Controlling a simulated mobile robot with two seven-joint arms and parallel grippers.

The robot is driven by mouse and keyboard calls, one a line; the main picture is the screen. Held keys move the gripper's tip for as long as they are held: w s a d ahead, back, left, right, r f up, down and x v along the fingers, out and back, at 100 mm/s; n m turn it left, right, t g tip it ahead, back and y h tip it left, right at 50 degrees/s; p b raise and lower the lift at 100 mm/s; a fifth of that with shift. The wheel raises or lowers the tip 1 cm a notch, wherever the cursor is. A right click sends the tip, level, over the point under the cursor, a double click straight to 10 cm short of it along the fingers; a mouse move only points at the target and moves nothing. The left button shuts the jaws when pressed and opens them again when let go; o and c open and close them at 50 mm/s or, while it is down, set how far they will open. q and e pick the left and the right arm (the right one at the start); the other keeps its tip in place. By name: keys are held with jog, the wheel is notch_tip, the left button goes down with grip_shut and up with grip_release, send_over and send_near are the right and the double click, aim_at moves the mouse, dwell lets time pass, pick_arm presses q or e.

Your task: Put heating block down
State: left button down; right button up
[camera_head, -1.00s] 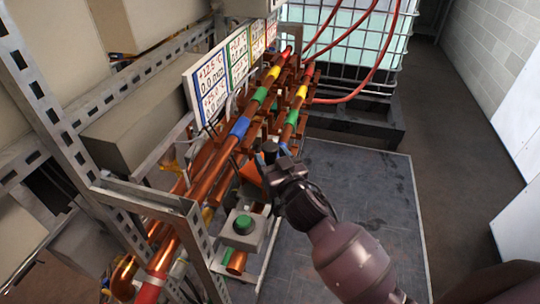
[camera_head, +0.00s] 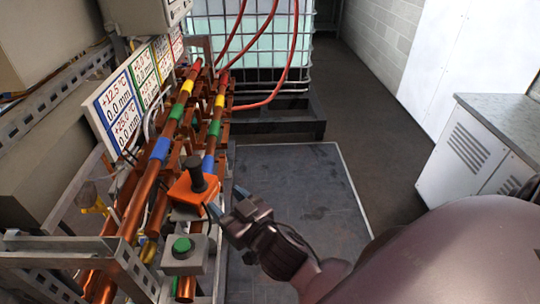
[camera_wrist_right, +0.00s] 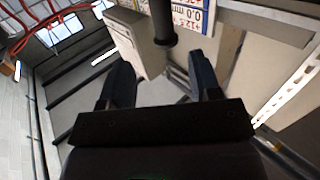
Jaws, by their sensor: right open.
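The heating block, an orange block (camera_head: 192,192) with an upright black handle (camera_head: 196,172), sits at the near end of the copper pipes, beside the blue-marked section. My right gripper (camera_head: 226,208) is just right of the block, open and empty, with its fingers pointing toward it. In the right wrist view the open fingers (camera_wrist_right: 161,75) have nothing between them, and a black cylinder (camera_wrist_right: 163,25), apparently the handle, shows beyond their tips. What lies directly under the block is partly hidden. My left gripper is not in view.
A grey box with a green button (camera_head: 182,246) is just in front of the block. Copper pipes (camera_head: 143,195) and a metal frame (camera_head: 60,244) fill the left. A caged tank (camera_head: 262,45) stands behind. The dark floor plate (camera_head: 300,195) is clear; a white cabinet (camera_head: 480,150) is at right.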

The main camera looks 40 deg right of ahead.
jog(key=s+d+f+g+h, duration=0.1)
jog(key=s+d+f+g, duration=0.2)
jog(key=s+f, duration=0.3)
jog(key=s+d+f+g+h, duration=0.1)
jog(key=s+d+f+g, duration=0.2)
jog(key=f, duration=1.2)
jog(key=s+d, duration=0.3)
jog(key=shift+s, duration=0.1)
